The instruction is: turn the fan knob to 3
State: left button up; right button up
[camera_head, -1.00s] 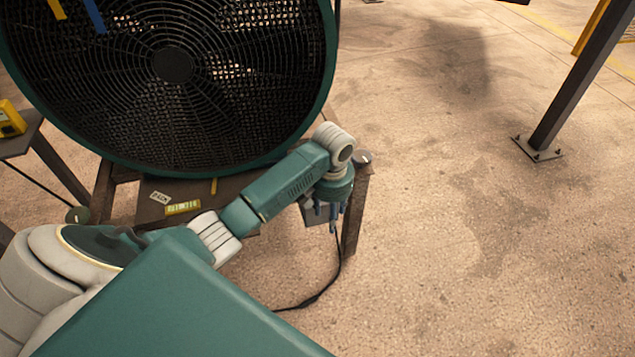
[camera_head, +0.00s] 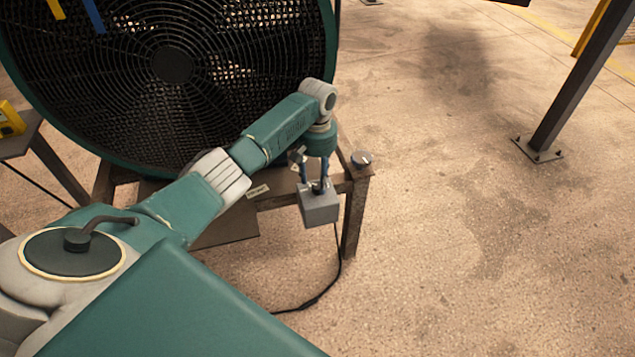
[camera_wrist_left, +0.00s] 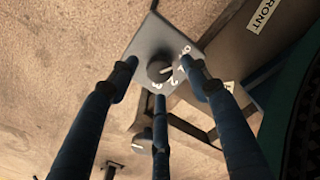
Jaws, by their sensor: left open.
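The large round fan (camera_head: 172,66) with a dark grille and green rim stands at the upper left of the head view. A grey control box (camera_head: 320,209) sits at the front of its stand. In the wrist view the box carries a dark round knob (camera_wrist_left: 159,71) with digits 0 to 3 around its right and lower side. The knob's pale mark points up and right, toward the 0–1 side; the exact digit is unclear. My left gripper (camera_head: 315,182) is open above the box. Its blue fingers (camera_wrist_left: 160,82) spread around the knob, apparently not touching it. My right gripper is out of view.
A round grey cap (camera_head: 362,159) sits on the stand's right corner, close to my left wrist. A black cable (camera_head: 318,297) runs down to the floor. A dark post (camera_head: 580,85) stands at the right. The floor between is clear.

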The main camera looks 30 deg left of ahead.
pick_arm(q)
jog(key=shift+f, duration=1.15)
jog(key=c, duration=1.1)
jog(key=shift+c, duration=0.2)
